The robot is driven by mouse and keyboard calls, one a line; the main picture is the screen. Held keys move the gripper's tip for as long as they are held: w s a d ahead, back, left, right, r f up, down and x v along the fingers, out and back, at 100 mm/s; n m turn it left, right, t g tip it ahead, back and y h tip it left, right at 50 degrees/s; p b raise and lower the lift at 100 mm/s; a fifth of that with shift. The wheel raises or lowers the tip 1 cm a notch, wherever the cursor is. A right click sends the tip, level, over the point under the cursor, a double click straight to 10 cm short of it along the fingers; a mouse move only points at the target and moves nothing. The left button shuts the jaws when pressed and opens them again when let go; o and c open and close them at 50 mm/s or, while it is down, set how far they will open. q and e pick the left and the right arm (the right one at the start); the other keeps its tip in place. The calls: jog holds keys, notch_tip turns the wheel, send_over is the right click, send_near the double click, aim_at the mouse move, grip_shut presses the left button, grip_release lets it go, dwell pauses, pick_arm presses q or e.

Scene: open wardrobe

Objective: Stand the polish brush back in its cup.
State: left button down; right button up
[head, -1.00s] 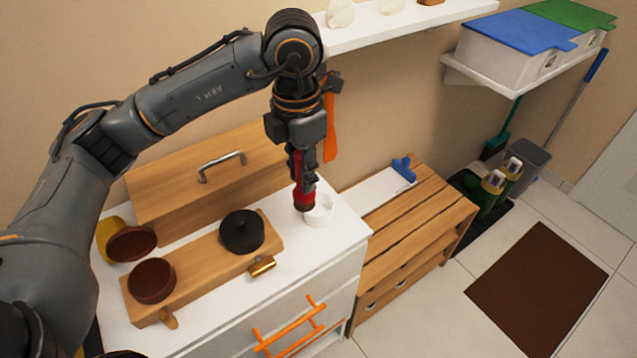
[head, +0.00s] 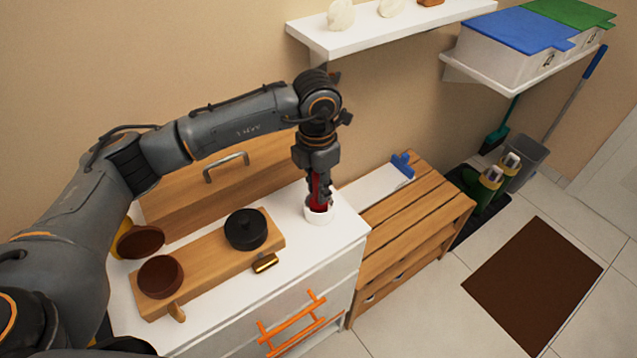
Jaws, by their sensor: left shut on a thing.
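The white cup (head: 319,218) stands on the white cabinet top near its back right corner. My left gripper (head: 319,188) points down right over the cup and is shut on the red polish brush (head: 320,205). The brush is roughly upright, and its lower end shows at the cup's mouth, seemingly inside the rim. The fingers hide much of the brush, and whether it touches the cup's bottom is hidden. My right gripper is not in view.
A wooden box (head: 215,185) stands behind. A slatted wooden bench (head: 413,215) adjoins on the right. A wall shelf (head: 390,28) hangs above.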

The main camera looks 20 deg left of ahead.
pick_arm(q)
jog(key=shift+f, duration=0.15)
jog(key=c, duration=1.1)
grip_release()
jog(key=shift+r, duration=0.3)
notch_tip(320, 180, up, 11)
jog(key=b, duration=0.2)
jog(key=shift+f+b, duration=0.2)
jog(key=shift+b, duration=0.1)
jog(key=shift+a+r, duration=0.1)
jog(key=shift+r, duration=0.5)
